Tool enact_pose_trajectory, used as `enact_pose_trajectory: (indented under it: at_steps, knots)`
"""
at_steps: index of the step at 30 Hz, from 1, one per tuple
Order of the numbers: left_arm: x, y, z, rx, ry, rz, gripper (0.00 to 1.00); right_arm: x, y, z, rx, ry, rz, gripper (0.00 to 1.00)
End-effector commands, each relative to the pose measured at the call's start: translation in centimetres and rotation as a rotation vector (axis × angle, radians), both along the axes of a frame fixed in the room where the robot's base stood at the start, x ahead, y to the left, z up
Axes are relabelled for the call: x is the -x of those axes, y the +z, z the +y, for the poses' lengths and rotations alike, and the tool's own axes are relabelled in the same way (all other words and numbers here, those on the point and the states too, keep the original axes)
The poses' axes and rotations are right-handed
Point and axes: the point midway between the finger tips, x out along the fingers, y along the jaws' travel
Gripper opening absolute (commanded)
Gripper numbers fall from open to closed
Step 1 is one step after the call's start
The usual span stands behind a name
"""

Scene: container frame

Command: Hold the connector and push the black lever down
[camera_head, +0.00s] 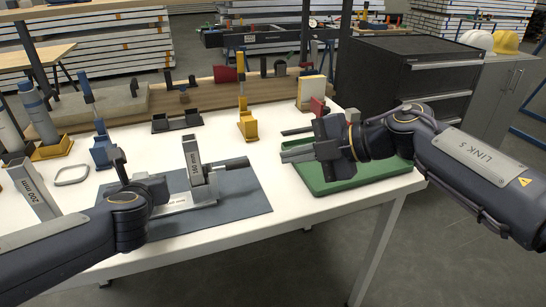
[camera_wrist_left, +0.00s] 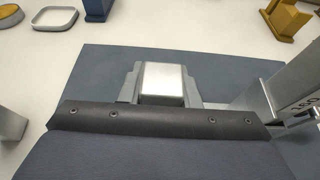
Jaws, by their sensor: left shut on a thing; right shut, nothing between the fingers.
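The connector is a silver-grey metal piece on a blue-grey mat (camera_head: 235,207); its base (camera_head: 180,204) lies flat and an upright post (camera_head: 193,160) marked "160 mm" rises from it. The black lever (camera_head: 234,163) sticks out to the right from the post, roughly level. My left gripper (camera_head: 158,197) is low over the mat, shut on the connector's base; in the left wrist view a silver block (camera_wrist_left: 163,80) sits between its fingers. The post shows at the right there. My right gripper (camera_head: 298,152) is shut and empty above the green tray, right of the lever and apart from it.
The green tray (camera_head: 345,182) lies at the table's right edge. A "200 mm" metal post (camera_head: 35,190) stands at left, near a grey ring (camera_head: 72,174) and a blue clamp (camera_head: 102,148). A yellow clamp (camera_head: 246,122) and black bracket (camera_head: 177,122) stand behind. A dark drawer cabinet (camera_head: 400,75) is beyond.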

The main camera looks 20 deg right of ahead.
Motion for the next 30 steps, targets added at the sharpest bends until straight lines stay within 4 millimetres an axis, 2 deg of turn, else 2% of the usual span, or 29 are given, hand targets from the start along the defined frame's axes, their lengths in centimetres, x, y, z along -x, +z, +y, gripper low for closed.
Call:
enact_pose_trajectory:
  at_steps: [3, 11, 12, 18, 26, 30]
  knots:
    - [0.0, 0.2, 0.0, 0.002, 0.001, -0.004, 0.00, 0.5, 0.4, -0.6, 0.001, -0.001, -0.001, 0.00]
    - [0.0, 0.2, 0.0, 0.003, 0.001, -0.004, 0.00, 0.6, 0.4, -0.7, 0.000, 0.000, 0.000, 0.00]
    - [0.0, 0.2, 0.0, 0.003, 0.001, -0.004, 0.30, 0.6, 0.4, -0.7, 0.000, 0.000, 0.000, 0.00]
    - [0.0, 0.2, 0.0, 0.002, 0.001, -0.003, 0.54, 0.6, 0.4, -0.7, 0.000, 0.000, 0.000, 0.00]
    - [0.0, 0.1, 0.0, 0.001, 0.000, -0.002, 0.54, 0.6, 0.4, -0.7, 0.000, 0.000, 0.000, 0.00]
    - [1.1, 0.6, 0.0, 0.001, -0.001, -0.004, 0.54, 0.6, 0.4, -0.7, 0.000, 0.000, 0.000, 0.00]
